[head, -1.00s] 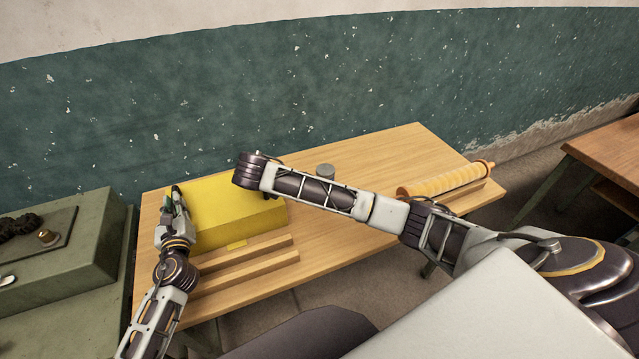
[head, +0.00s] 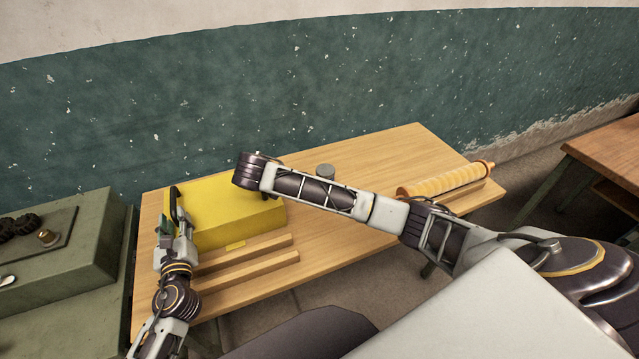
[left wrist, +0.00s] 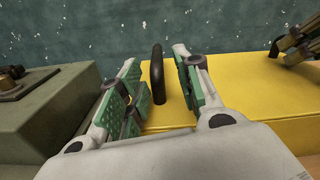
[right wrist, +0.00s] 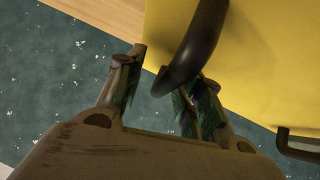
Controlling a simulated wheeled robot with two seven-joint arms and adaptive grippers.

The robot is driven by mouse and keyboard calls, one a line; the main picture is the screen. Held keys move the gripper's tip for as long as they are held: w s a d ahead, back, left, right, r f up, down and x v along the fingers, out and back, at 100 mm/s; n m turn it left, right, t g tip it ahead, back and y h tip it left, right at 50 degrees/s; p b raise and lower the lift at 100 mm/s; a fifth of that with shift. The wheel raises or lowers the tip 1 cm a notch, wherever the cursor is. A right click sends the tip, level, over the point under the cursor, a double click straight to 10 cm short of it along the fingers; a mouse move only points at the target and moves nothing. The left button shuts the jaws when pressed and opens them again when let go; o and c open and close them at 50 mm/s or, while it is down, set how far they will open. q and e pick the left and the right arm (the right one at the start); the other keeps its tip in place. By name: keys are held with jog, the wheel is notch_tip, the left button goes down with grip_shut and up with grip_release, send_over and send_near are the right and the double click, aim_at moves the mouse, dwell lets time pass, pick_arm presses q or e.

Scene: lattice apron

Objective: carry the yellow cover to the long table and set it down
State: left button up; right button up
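The yellow cover (head: 215,207) is a box-like lid lying on the left part of the light wooden table (head: 400,155). A black loop handle stands on its left end (head: 173,202). My left gripper (head: 178,228) is open at that end; in the left wrist view the handle (left wrist: 158,75) stands upright between its spread fingers, with gaps on both sides. My right gripper is mostly hidden behind its own arm in the head view. In the right wrist view my right gripper (right wrist: 162,85) is open, with a black handle (right wrist: 200,40) reaching between its fingers.
Two wooden strips (head: 245,262) lie in front of the cover. A green cabinet (head: 95,235) stands close on the left, and a brown table (head: 610,150) at far right. Table between cover and roller is mostly clear.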

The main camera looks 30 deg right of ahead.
pick_arm(q)
jog(key=shift+s+a, duration=0.15)
jog(key=shift+s, duration=1.25)
jog(key=shift+s+a, duration=0.15)
jog(key=shift+s, duration=1.2)
pick_arm(e)
jog(key=shift+s, duration=0.1)
jog(key=v, duration=1.2)
jog(key=shift+f, duration=0.1)
